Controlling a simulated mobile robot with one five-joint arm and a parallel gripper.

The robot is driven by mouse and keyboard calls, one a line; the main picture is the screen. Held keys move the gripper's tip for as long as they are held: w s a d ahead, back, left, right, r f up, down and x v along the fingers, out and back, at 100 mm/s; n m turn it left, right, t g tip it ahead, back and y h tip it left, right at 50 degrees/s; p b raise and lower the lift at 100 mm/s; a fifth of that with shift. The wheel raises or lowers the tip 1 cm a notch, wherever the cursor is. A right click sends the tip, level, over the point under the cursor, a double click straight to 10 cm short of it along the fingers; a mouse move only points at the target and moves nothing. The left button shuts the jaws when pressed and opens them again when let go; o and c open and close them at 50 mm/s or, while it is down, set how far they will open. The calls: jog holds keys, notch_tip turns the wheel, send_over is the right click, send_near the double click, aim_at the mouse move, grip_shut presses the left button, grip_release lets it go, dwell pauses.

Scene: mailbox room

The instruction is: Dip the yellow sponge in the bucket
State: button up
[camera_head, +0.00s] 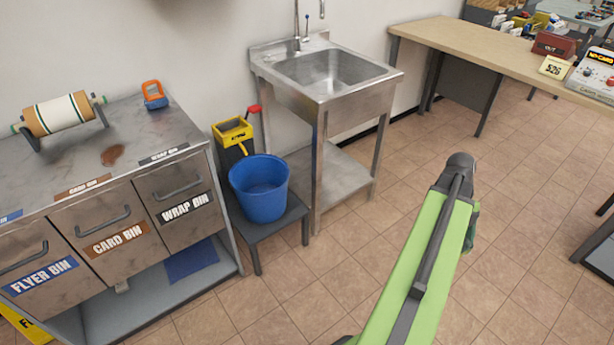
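A blue bucket (262,200) stands upright on a low dark stand (278,229) between the metal counter and the sink. Its open top faces up, and I cannot tell whether there is liquid in it. I cannot make out a yellow sponge in this view. My green arm rises from the bottom edge right of centre, in front of the floor and well to the right of the bucket. The end of the arm with my gripper does not show.
The metal counter (130,118) with labelled bins holds a paper roll (57,115), a small orange and blue object (154,95) and a brown stain (112,155). A yellow-topped container (232,131) stands behind the bucket. A steel sink (330,72) stands right of it. Middle floor is clear.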

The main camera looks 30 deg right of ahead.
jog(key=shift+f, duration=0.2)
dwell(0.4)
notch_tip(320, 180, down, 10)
jog(key=b, duration=1)
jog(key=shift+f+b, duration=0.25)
jog(key=shift+b, duration=0.1)
dwell(1.5)
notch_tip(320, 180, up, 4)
jog(key=p, duration=0.4)
dwell(0.3)
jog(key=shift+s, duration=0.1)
